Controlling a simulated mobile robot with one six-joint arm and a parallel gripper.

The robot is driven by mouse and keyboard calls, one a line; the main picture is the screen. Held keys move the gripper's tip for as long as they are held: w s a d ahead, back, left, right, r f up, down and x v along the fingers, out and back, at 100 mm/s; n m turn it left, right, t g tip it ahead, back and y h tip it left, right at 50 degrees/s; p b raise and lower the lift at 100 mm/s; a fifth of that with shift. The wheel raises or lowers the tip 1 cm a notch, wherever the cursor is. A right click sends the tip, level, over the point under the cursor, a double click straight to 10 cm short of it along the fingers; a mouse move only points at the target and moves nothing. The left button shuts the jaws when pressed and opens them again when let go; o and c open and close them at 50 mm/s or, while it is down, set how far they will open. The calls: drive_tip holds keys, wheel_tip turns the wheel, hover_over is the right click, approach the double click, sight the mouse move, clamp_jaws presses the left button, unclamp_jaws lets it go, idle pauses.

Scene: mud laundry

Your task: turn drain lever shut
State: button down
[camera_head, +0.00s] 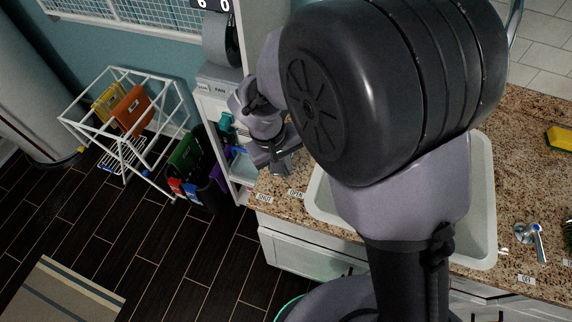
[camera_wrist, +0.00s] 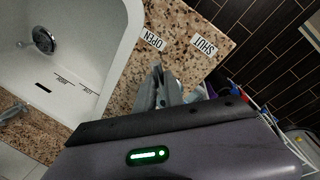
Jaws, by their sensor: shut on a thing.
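My gripper (camera_head: 279,167) is at the counter's left corner, beside the sink, in the head view. In the wrist view its grey fingers (camera_wrist: 158,88) are close together, low by the counter edge near the OPEN label (camera_wrist: 152,39). The SHUT label (camera_wrist: 204,45) lies farther right. The drain lever is hidden by my fingers, and its angle cannot be told. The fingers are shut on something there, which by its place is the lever. The sink (camera_wrist: 97,88) is a white basin with a round chrome drain (camera_wrist: 43,40).
A granite counter (camera_head: 510,185) surrounds the sink, with a chrome tap (camera_head: 530,238) and yellow sponge (camera_head: 559,139) at right. A white shelf unit (camera_head: 218,90) stands close behind my gripper. Dark floor is open at front left.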

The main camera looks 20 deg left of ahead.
drive_tip(key=m, duration=0.1)
drive_tip(key=a+m, duration=0.1)
drive_tip(key=m, duration=0.2)
drive_tip(key=shift+s+a+m+g+b, duration=0.3)
drive_tip(key=shift+a+m+g+h, duration=0.2)
drive_tip(key=shift+a+m, duration=0.2)
drive_tip(key=shift+m, duration=0.6)
drive_tip(key=shift+a+m+g+h, duration=0.1)
drive_tip(key=shift+a+m+g, duration=0.2)
drive_tip(key=shift+m, duration=0.7)
drive_tip(key=c, duration=1.5)
unclamp_jaws()
drive_tip(key=shift+o, duration=0.2)
drive_tip(key=a+r+p, duration=0.3)
drive_tip(key=r+p, duration=0.3)
drive_tip(key=r, duration=1.1)
drive_tip(key=shift+a, duration=0.2)
